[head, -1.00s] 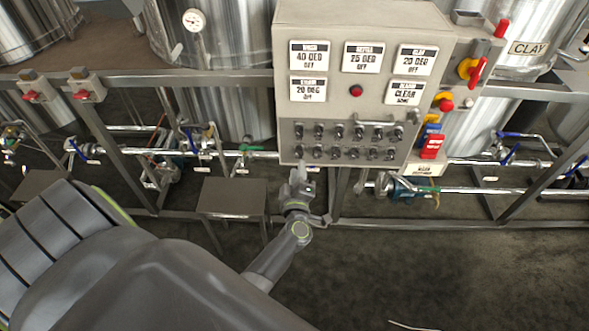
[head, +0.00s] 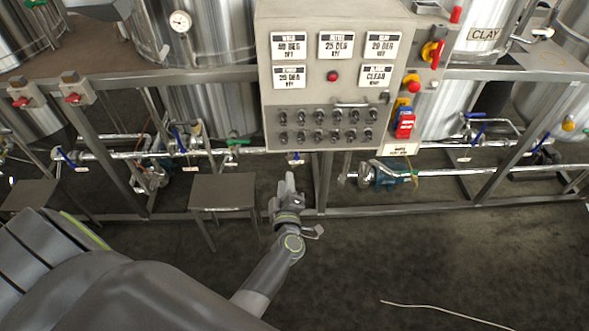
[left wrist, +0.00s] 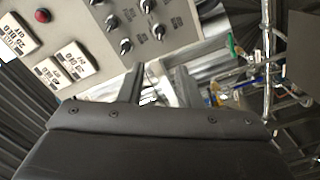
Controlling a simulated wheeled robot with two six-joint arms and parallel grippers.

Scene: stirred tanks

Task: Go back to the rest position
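My left gripper (head: 287,184) is in front of and below the control panel (head: 330,90) in the head view, with its fingers pointing up toward the panel. It holds nothing that I can make out, and the gap between its fingers is too small to judge there. The gripper is apart from the panel. My right gripper is not in view.
A small grey stool (head: 222,192) stands left of the gripper. A metal frame rail (head: 440,208) and pipes with valves run behind. Steel tanks (head: 205,35) stand at the back. A pale thin line (head: 440,313) lies on the otherwise open floor at the lower right.

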